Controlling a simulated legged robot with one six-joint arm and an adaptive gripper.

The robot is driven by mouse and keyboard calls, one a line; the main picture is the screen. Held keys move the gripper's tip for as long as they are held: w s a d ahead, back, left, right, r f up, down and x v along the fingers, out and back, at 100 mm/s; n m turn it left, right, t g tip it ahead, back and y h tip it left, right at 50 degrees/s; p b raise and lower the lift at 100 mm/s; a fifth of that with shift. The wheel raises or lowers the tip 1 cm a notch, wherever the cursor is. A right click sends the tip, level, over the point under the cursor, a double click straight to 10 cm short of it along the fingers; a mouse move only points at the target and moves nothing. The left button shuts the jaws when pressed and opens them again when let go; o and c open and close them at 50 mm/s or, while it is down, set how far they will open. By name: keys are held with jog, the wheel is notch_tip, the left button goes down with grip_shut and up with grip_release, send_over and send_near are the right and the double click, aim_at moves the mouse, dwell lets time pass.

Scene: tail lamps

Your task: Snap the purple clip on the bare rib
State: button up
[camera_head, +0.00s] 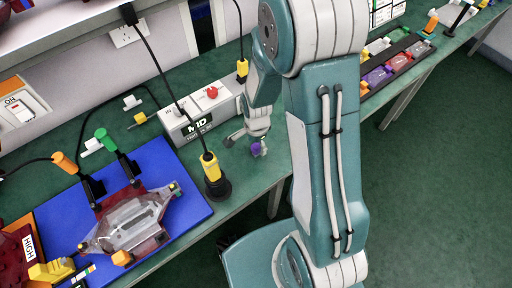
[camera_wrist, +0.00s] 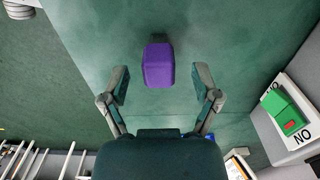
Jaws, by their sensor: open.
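The purple clip (camera_head: 256,149) is on the green worktop, right beside my gripper (camera_head: 247,138) in the head view. In the wrist view the purple clip (camera_wrist: 158,65) lies between and slightly ahead of the two fingertips of my gripper (camera_wrist: 162,83). The fingers stand wide apart, with a gap on each side of the clip. A dark red lamp with a clear middle (camera_head: 130,222) lies on the blue mat (camera_head: 187,176) at the left. I cannot make out which part of it is the bare rib.
A grey control box (camera_head: 203,112) with a red knob stands behind my gripper. A yellow and black tool (camera_head: 211,170) hangs on a cord between gripper and mat. A tray of coloured blocks (camera_head: 393,67) is at the right. The worktop's front edge is close to the clip.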

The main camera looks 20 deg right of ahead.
jog(key=shift+f, duration=1.2)
jog(key=c, duration=1)
jog(key=shift+c, duration=0.2)
